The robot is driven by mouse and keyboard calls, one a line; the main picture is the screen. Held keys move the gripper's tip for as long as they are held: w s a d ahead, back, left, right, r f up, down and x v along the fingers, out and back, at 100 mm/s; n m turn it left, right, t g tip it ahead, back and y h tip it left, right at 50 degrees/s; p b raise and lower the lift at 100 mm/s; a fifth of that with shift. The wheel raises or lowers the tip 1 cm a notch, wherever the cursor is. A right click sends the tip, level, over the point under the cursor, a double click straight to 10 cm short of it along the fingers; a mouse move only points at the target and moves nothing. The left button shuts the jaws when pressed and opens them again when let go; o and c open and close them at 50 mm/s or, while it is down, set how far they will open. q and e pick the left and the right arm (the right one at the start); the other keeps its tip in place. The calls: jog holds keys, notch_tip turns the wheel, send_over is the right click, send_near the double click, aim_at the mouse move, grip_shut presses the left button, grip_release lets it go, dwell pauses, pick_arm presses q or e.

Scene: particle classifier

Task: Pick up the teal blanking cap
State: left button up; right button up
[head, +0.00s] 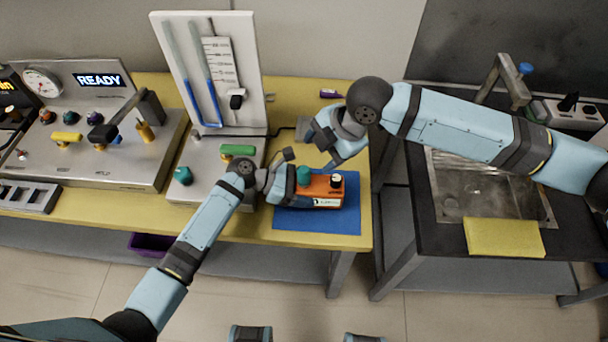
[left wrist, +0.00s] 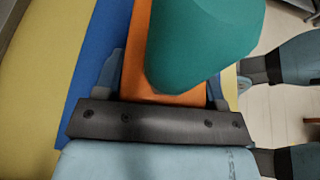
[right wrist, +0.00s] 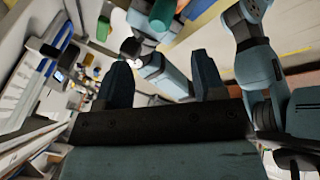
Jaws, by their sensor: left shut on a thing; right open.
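A teal cap (head: 303,175) sits on top of an orange device (head: 322,188) that lies on a blue mat (head: 300,222). My left gripper (head: 287,187) is shut on the orange device. In the left wrist view the orange body (left wrist: 137,50) lies between its fingers, with the teal cap (left wrist: 200,40) large above it. My right gripper (head: 322,155) is open, above and just behind the device. In the right wrist view a teal part (right wrist: 162,14) shows at the top edge, beyond the open fingers. A second teal piece (head: 183,175) sits on the manometer's base.
The manometer panel (head: 243,60) stands behind and left, with a green handle (head: 238,150) on its base. A grey console (head: 110,165) with knobs fills the left. A sink (head: 490,195) and yellow cloth (head: 503,237) are at right. The mat's front is clear.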

aim_at(305, 170)
jog(key=a+f+n, duration=0.1)
jog(key=n, duration=0.5)
jog(key=f+n+t+h, duration=0.1)
jog(key=n, duration=0.5)
jog(key=a+f+n+t, duration=0.1)
jog(key=f+n, duration=0.1)
jog(key=n, duration=0.5)
jog(key=shift+s+a+h, duration=0.2)
jog(key=shift+a+h, duration=0.15)
jog(key=shift+h, duration=0.05)
jog(key=shift+x, duration=3.05)
jog(key=shift+d, duration=0.25)
jog(key=c, duration=0.9)
